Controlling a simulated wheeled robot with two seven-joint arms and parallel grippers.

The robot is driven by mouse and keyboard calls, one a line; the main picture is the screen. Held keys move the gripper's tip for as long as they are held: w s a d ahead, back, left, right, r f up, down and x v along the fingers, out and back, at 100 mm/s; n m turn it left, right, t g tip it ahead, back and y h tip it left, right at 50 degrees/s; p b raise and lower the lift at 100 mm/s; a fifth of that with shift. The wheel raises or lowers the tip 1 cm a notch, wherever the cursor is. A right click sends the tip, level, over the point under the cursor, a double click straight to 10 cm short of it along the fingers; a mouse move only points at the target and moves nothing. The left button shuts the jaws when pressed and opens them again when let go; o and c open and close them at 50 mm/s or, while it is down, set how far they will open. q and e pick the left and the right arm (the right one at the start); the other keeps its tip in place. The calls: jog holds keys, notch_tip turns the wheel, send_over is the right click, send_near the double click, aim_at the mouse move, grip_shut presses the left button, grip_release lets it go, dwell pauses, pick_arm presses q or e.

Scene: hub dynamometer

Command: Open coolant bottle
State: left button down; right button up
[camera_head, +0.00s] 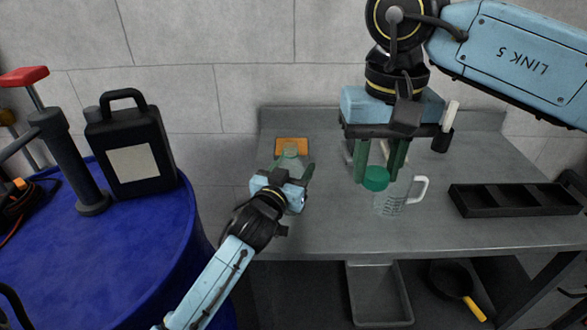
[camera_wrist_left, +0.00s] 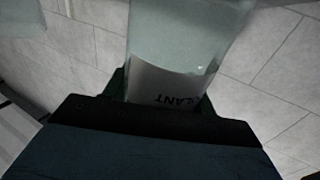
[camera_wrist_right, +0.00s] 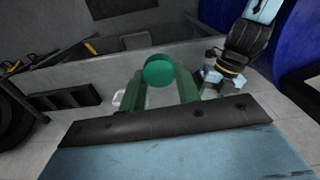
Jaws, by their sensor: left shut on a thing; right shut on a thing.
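The coolant bottle (camera_head: 291,152) is a pale translucent bottle, gripped in my left gripper (camera_head: 287,180) over the left part of the bench. In the left wrist view the bottle (camera_wrist_left: 190,45) fills the space between the fingers, with part of its label upside down. The green cap (camera_head: 376,179) is apart from the bottle, to its right. My right gripper (camera_head: 383,168) is shut on this cap and holds it in the air near a clear jug. In the right wrist view the cap (camera_wrist_right: 159,70) sits between the green fingers. No cap shows on the bottle's neck.
A black compartment tray (camera_head: 515,200) lies at right. A black canister (camera_head: 131,150) stands on a blue drum (camera_head: 120,255) at left. An orange item (camera_head: 291,141) lies behind the bottle.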

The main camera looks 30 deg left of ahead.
pick_arm(q)
jog(key=shift+f, duration=0.15)
jog(key=c, duration=0.5)
grip_release()
